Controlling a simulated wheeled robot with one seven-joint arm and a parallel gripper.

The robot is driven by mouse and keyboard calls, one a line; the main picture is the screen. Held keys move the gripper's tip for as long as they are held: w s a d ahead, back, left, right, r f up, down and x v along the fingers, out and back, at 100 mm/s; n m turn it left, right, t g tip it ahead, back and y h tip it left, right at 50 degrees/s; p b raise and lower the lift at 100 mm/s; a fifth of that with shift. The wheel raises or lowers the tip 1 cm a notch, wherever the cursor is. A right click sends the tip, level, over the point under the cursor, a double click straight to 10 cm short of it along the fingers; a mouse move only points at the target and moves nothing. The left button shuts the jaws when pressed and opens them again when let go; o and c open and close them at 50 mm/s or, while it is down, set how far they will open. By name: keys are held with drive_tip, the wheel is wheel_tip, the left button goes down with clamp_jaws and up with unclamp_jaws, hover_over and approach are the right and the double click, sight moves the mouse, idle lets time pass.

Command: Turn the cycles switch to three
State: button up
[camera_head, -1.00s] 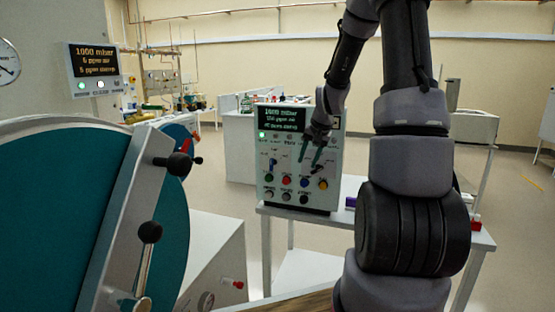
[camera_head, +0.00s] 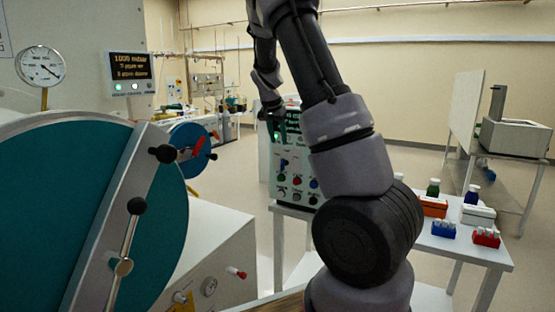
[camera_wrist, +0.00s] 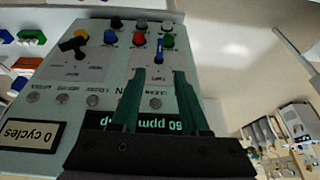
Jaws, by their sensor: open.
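The control panel box (camera_head: 288,185) stands on a white table, partly behind my arm. In the wrist view its face (camera_wrist: 115,70) appears upside down. A black pointer knob (camera_wrist: 75,45) and a blue switch (camera_wrist: 159,52) sit on separate white label plates. The small display (camera_wrist: 33,135) reads "0 cycles" and lies on the black knob's side of the panel. Plate lettering is too small to read. My gripper (camera_wrist: 160,75) is open and empty, its green fingers straddling the view of the blue switch; contact cannot be told. In the head view my gripper (camera_head: 273,125) is at the panel's upper left.
Several coloured push buttons (camera_wrist: 139,38) sit beyond the switches. A blue rack (camera_head: 444,230) and a red rack (camera_head: 486,237) stand on the table to the right. A teal glovebox door (camera_head: 60,215) with lever handles fills the left. Floor shows at the right.

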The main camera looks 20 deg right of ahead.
sight(282, 160)
drive_tip(key=x, duration=0.9)
drive_tip(key=shift+w+d+f, duration=0.1)
drive_tip(key=shift+d+f, duration=0.05)
drive_tip(key=shift+f, duration=0.2)
clamp_jaws()
